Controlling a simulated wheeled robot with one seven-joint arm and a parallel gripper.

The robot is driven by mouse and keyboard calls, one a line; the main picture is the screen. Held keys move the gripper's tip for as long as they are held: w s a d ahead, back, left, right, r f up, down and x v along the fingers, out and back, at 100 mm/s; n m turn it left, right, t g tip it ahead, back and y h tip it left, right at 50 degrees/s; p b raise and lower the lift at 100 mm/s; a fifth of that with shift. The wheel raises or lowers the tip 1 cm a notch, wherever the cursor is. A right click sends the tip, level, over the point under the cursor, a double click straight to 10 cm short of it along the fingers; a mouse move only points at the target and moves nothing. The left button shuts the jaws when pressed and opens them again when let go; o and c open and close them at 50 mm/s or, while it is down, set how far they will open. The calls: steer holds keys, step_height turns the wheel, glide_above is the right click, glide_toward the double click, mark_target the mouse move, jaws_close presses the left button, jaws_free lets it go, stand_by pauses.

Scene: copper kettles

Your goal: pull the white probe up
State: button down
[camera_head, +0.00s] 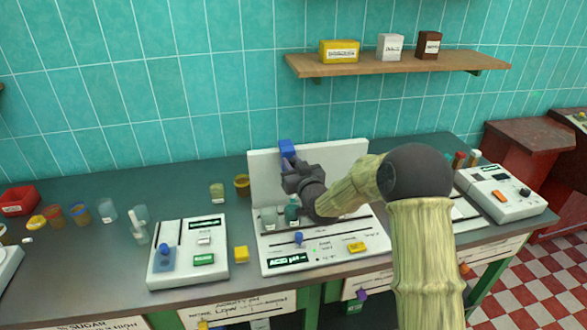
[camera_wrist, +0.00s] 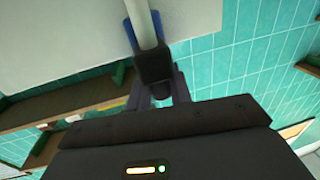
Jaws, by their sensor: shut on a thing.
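The white probe shows in the wrist view as a pale rod (camera_wrist: 146,26) with a dark block at its end, in front of a blue holder (camera_wrist: 129,33). My gripper (camera_wrist: 158,88) is shut around the dark end of the probe. In the head view, my gripper (camera_head: 291,172) is at the white back panel (camera_head: 350,157) of the middle acid pH meter (camera_head: 324,257), just below a blue block (camera_head: 287,148). My gripper and arm hide most of the probe in the head view, so its lower end cannot be made out.
A glass beaker (camera_head: 268,218) and a green bottle (camera_head: 292,211) stand below my gripper. Other instruments flank the meter at left (camera_head: 188,250) and right (camera_head: 501,193). A wooden shelf (camera_head: 400,62) with boxes hangs above. Cups and jars stand at the left of the bench.

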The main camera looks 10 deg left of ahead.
steer(key=c, duration=1.3)
jaws_free()
steer(key=shift+s, duration=0.1)
steer(key=b+v, duration=0.4)
steer(key=v, duration=1.3)
